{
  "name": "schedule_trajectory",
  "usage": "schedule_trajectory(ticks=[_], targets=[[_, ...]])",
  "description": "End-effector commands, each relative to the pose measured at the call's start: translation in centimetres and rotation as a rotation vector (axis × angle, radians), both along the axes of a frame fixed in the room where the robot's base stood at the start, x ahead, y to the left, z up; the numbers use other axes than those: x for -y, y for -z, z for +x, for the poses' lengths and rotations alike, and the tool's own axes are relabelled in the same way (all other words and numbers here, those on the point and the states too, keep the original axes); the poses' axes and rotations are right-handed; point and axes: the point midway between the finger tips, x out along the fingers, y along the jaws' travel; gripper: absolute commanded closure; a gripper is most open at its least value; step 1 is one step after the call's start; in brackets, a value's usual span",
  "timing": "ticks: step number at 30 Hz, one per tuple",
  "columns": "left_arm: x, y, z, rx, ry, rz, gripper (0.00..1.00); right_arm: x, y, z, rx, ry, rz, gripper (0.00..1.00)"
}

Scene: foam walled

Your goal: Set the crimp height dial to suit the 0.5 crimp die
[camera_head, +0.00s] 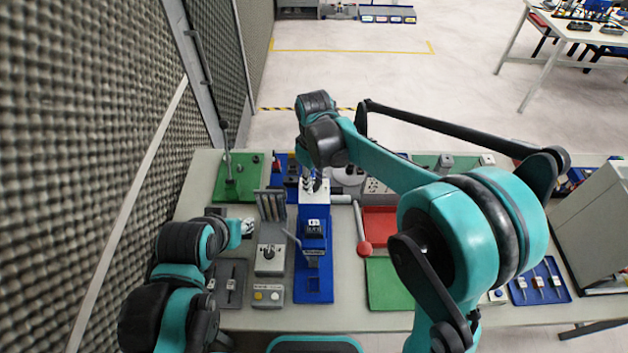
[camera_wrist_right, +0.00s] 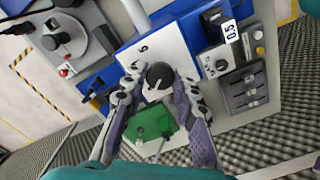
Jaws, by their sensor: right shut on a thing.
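The blue and white crimp press (camera_head: 312,265) stands on the bench in the middle of the head view. In the right wrist view a round black dial (camera_wrist_right: 160,75) with a pale pointer mark sits on the press's white top, where the figure 6 shows beside it. A white label reading 0.5 (camera_wrist_right: 231,40) is on a black block on the press, the crimp die. My right gripper (camera_wrist_right: 157,88) has its fingers on either side of the dial, shut on it. My left gripper (camera_head: 246,227) is low at the left of the press; its jaws are too small to tell.
A green board with a post (camera_head: 237,190) is at the back left, near the foam wall (camera_head: 90,130).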

Motion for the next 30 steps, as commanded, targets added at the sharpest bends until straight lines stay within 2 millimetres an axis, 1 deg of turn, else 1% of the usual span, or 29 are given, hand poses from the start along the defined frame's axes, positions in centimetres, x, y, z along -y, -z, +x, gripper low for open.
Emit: schedule_trajectory(ticks=[14,15,16,17,26,28,30], targets=[[0.0,0.0,0.0,0.000,0.000,0.000,0.59,0.1,0.0,0.0,-0.001,-0.011,-0.001,1.00],[0.0,0.0,0.0,0.000,0.000,0.000,0.59,0.1,0.0,0.0,-0.001,-0.011,-0.001,0.62],[0.0,0.0,0.0,0.000,0.000,0.000,0.59,0.1,0.0,0.0,-0.001,-0.011,-0.001,0.54],[0.0,0.0,0.0,0.000,0.000,0.000,0.59,0.0,0.0,0.0,-0.001,-0.011,-0.001,0.51],[0.0,0.0,0.0,0.000,0.000,0.000,0.59,0.0,-0.1,0.0,0.000,-0.011,0.000,0.51],[0.0,0.0,0.0,0.000,0.000,0.000,0.59,0.0,-0.6,0.0,0.000,-0.011,0.000,0.51],[0.0,0.0,0.0,0.000,0.000,0.000,0.59,0.0,-1.4,0.0,0.000,-0.011,0.000,0.51]])
